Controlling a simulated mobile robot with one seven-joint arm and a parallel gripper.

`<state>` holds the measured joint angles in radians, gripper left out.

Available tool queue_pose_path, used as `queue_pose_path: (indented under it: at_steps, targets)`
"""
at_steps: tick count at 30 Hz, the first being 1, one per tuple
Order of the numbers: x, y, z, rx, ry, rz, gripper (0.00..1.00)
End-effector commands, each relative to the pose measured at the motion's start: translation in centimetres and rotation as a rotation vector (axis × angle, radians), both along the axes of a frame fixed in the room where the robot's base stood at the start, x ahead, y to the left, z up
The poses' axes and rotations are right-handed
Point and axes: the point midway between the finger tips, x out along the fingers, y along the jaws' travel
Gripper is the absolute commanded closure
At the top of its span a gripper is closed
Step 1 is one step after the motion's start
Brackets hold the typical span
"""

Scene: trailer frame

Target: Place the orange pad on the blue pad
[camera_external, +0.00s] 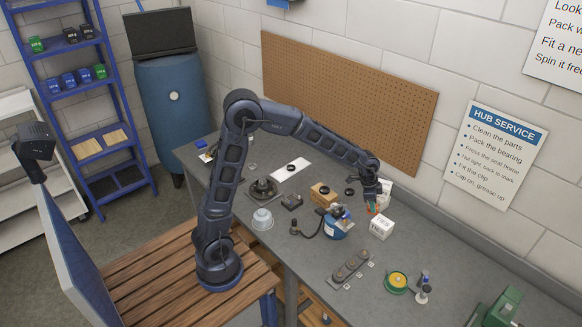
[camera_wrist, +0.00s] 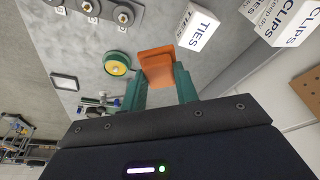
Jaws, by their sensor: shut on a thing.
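My gripper (camera_external: 371,205) is over the bench beside a blue canister, near the white TIES box. In the wrist view its green fingers (camera_wrist: 160,78) are closed on the orange pad (camera_wrist: 157,63), which sticks out beyond the fingertips. In the external view the pad is only a small orange-red patch between the fingers. A small blue flat item (camera_external: 201,144) lies at the far left end of the bench; it is too small to tell for sure whether it is the blue pad. No blue pad shows in the wrist view.
The TIES box (camera_external: 381,227) stands close to my gripper; CLIPS boxes (camera_wrist: 290,22) show in the wrist view. The blue canister (camera_external: 335,229), a brown box (camera_external: 322,195), a white strip (camera_external: 290,169) and a green-yellow reel (camera_external: 396,281) stand around. A pegboard (camera_external: 345,85) hangs behind.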

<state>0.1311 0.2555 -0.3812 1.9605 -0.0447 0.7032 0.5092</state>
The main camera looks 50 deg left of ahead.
Motion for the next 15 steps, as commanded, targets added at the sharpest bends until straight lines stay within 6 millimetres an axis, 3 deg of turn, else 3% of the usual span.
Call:
queue_pose_path:
  at_steps: [1,6,15]
  targets:
    - [1.7,1.6,0.1,0.000,-0.001,0.043,0.92]
    - [6.7,7.2,0.4,-0.002,-0.001,0.180,0.92]
    - [13.8,18.4,0.8,-0.001,-0.001,0.411,0.92]
